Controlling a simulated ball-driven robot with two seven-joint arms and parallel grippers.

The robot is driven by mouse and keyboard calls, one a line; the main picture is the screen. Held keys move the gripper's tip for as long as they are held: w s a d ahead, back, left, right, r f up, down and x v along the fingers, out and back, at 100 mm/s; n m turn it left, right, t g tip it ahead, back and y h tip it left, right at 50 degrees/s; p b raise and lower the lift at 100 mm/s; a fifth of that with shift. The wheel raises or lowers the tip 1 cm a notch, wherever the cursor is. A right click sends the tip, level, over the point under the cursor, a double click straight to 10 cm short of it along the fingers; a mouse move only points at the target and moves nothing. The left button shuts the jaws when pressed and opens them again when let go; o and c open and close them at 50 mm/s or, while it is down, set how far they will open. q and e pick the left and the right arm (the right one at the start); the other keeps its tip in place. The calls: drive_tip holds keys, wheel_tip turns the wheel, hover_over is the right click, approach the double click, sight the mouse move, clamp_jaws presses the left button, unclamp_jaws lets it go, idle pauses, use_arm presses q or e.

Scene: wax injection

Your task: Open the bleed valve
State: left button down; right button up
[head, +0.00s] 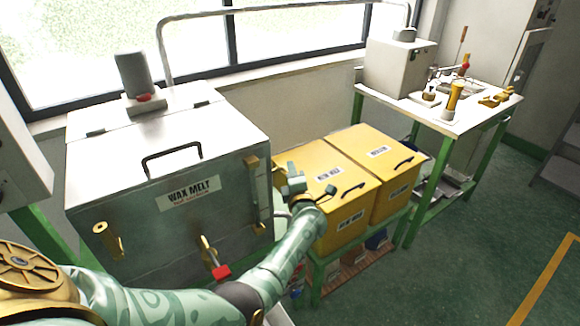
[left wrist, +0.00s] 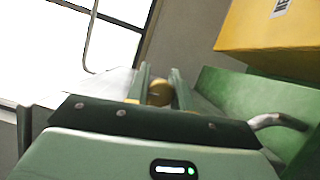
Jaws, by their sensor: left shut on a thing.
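The wax melt tank (head: 205,225) is a grey metal box with a lid handle and a label. My left gripper (head: 285,176) is at the tank's right side, between it and the yellow bins. In the left wrist view my left gripper (left wrist: 160,82) is shut on a round brass knob (left wrist: 160,93), which seems to be the bleed valve. In the head view the knob is mostly hidden by the gripper, and how far it is turned cannot be told. My right gripper is in neither view.
A brass valve with a red handle (head: 221,271) sticks out low on the tank's front. A brass fitting (head: 107,240) is at its left. Two yellow bins (head: 372,151) stand close to the right of my gripper. A green-framed table (head: 463,128) with tools stands farther right.

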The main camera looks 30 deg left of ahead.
use_arm(q)
drive_tip(key=shift+f+m+p, duration=0.1)
drive_tip(key=shift+m+p, duration=0.55)
drive_tip(key=shift+m, duration=0.15)
drive_tip(key=shift+d+g+h, duration=0.1)
drive_tip(key=shift+g+h, duration=0.2)
drive_tip(key=shift+f, duration=0.1)
drive_tip(key=c, duration=1.2)
unclamp_jaws()
